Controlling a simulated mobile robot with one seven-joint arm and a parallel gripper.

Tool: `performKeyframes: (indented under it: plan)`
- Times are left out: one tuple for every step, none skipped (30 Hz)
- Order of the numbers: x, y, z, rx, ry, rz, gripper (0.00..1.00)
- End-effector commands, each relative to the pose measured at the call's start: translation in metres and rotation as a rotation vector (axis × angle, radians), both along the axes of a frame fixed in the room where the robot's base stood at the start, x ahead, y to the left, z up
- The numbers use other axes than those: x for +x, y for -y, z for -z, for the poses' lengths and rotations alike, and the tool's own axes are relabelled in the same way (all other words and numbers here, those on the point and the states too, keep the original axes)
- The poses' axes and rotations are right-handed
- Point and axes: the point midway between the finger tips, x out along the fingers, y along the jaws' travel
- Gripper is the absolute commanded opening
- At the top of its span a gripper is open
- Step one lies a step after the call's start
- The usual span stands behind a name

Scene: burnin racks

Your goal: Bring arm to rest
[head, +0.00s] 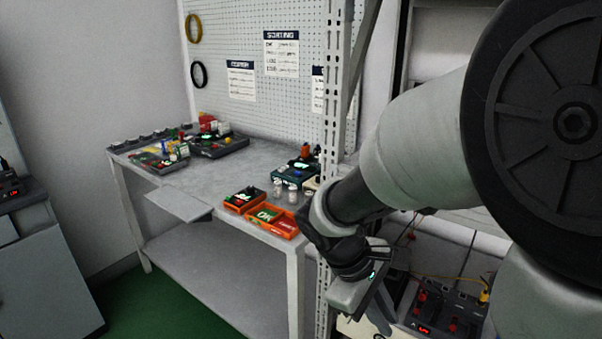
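My arm reaches in from the right side of the head view and bends downward at the wrist. My gripper (378,318) hangs at the lower middle of the view, in front of the rack post and to the right of the workbench corner. Its fingers point down and right, and their tips are dark and partly hidden. I cannot tell whether they are open or shut, and no held object shows.
A workbench (225,165) at left-centre holds orange bins (268,215) and dark trays (215,145) of small parts. A perforated rack post (335,100) stands close to my wrist. Equipment with red displays and cables (450,312) is at lower right. Green floor (165,305) shows at lower left.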

Motion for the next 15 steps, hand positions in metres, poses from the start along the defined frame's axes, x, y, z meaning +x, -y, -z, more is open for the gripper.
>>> performKeyframes:
  plan:
    - [-0.008,0.003,-0.017,0.073,0.070,0.085,0.12]
    - [-0.014,0.003,-0.025,0.115,0.106,0.134,0.12]
    - [-0.021,0.003,-0.036,0.170,0.156,0.199,0.12]
    - [-0.026,0.003,-0.044,0.211,0.193,0.245,0.12]
    - [-0.031,0.002,-0.051,0.249,0.230,0.290,0.12]
    - [-0.037,0.001,-0.060,0.295,0.275,0.343,0.12]
    - [-0.041,0.001,-0.067,0.328,0.306,0.380,0.12]
    - [-0.045,0.000,-0.072,0.357,0.335,0.413,0.12]
    - [-0.049,-0.001,-0.079,0.394,0.372,0.454,0.12]
    - [-0.052,-0.002,-0.084,0.419,0.398,0.481,0.12]
    - [-0.055,-0.002,-0.088,0.442,0.422,0.506,0.12]
    - [-0.058,-0.003,-0.094,0.471,0.453,0.536,0.12]
    - [-0.061,-0.004,-0.098,0.491,0.474,0.560,0.12]
    - [-0.063,-0.004,-0.101,0.511,0.494,0.580,0.12]
    - [-0.066,-0.005,-0.106,0.537,0.522,0.607,0.12]
